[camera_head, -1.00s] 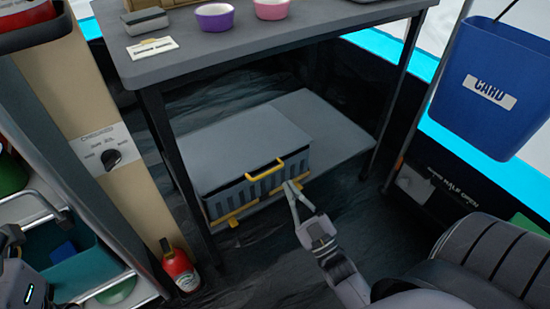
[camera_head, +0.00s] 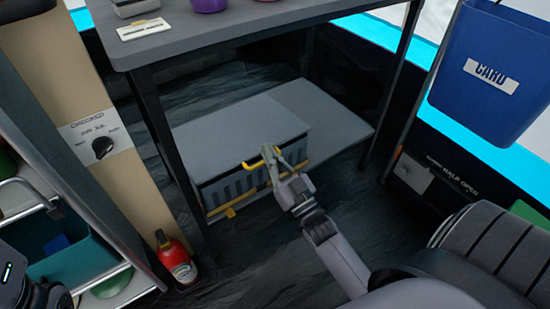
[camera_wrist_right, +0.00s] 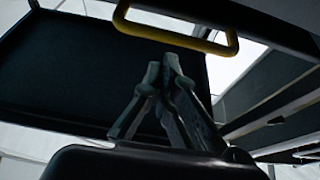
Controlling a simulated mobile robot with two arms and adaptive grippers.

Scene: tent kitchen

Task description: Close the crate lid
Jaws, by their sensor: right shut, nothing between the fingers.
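The crate (camera_head: 228,186) is grey with slatted sides and yellow clips, and stands on a low grey board under the table. Its flat grey lid (camera_head: 235,124) lies over the top, with a dark gap under the front edge. A yellow handle (camera_head: 251,166) is at the lid's front; a yellow handle also crosses the top of the right wrist view (camera_wrist_right: 165,35). My right gripper (camera_head: 270,153) is shut and empty at the right part of the handle, partly hiding it. I cannot tell whether it touches. In the right wrist view the closed fingers (camera_wrist_right: 164,62) sit below the handle.
The table (camera_head: 235,35) overhangs the crate, with table legs on both sides. A red bottle (camera_head: 175,258) stands on the floor at left. A blue bin (camera_head: 490,75) hangs at right. The low board (camera_head: 325,115) is bare right of the crate.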

